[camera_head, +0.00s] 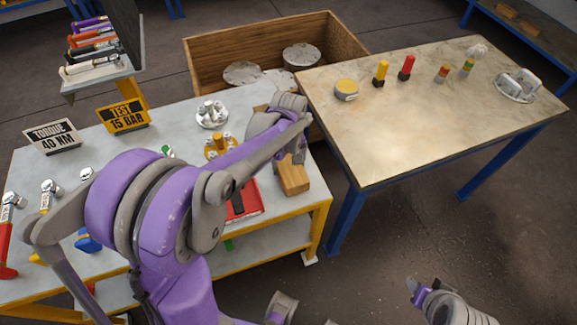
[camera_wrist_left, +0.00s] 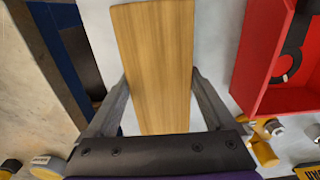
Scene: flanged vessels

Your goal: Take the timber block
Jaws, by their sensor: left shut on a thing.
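The timber block (camera_head: 293,178) is a plain light-brown wooden piece at the right end of the grey bench in the head view. It also shows in the left wrist view (camera_wrist_left: 155,55), lengthwise between the two dark fingers. My left gripper (camera_wrist_left: 154,85) is shut on it, one finger on each side. In the head view my left gripper (camera_head: 295,153) is partly hidden by my own wrist, which also covers the block's upper part. I cannot tell whether the block touches the bench. Part of my right arm shows at the bottom right; its jaws are not clear.
A red tray (camera_head: 243,203) with a black item stands close beside the block. Flanged fittings (camera_head: 211,114) stand behind on the bench (camera_head: 75,165). A wooden crate (camera_head: 212,50) with metal discs is beyond. A second table (camera_head: 440,115) at right has a clear front.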

